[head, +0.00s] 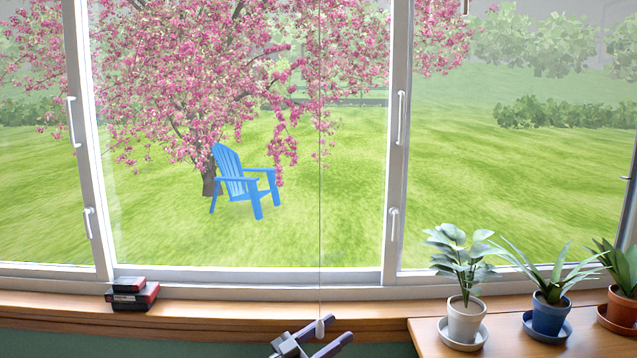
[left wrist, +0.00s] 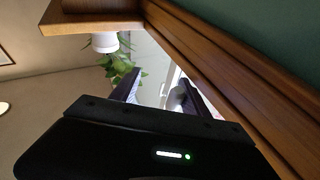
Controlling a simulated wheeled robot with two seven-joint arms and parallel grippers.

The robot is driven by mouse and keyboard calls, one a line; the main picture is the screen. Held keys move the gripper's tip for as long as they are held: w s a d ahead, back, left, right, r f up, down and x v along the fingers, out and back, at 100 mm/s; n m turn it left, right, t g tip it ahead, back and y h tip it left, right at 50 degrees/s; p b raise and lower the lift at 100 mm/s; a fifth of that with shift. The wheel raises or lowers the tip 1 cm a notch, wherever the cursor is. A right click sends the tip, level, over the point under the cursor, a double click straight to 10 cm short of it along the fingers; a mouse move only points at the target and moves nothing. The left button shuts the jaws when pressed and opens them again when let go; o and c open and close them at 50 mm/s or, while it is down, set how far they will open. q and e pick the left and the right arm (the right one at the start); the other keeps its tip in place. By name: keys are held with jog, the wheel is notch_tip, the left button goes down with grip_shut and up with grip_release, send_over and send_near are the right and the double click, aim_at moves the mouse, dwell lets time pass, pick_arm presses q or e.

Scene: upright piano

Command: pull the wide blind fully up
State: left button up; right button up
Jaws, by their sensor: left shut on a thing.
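The blind itself does not show; the wide middle window (head: 250,230) is clear glass in the part that I see. A thin cord (head: 320,200) hangs straight down in front of it from above the frame. A small pale pull (head: 320,328) is at the cord's lower end, just below the sill. My left gripper (head: 334,330) is shut on this pull, at the bottom of the head view. In the left wrist view the pull (left wrist: 178,98) shows greyish between the dark fingers, partly hidden. My right gripper is not in view.
Potted plants (head: 465,318) (head: 547,312) stand on a wooden top (head: 500,338) at right. A small dark knob (head: 466,6) hangs at the top right.

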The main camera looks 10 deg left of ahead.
pick_arm(q)
jog(key=shift+o, duration=1)
notch_tip(320, 180, down, 11)
jog(key=w+a+n+g+y, duration=0.1)
jog(key=n+y, duration=0.1)
jog(key=y, duration=0.2)
jog(key=shift+w+a+g, duration=0.2)
jog(key=shift+w+g, duration=0.1)
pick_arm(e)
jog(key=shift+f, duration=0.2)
pick_arm(q)
jog(key=shift+a, duration=0.1)
jog(key=s+a, duration=0.1)
jog(key=s+a+f, duration=0.1)
jog(key=a, duration=0.1)
jog(key=shift+s+a+f, duration=0.1)
jog(key=shift+s, duration=0.25)
jog(key=p+v, duration=0.3)
jog(key=v, duration=0.4)
jog(key=shift+s+a, duration=0.2)
jog(key=shift+s, duration=0.2)
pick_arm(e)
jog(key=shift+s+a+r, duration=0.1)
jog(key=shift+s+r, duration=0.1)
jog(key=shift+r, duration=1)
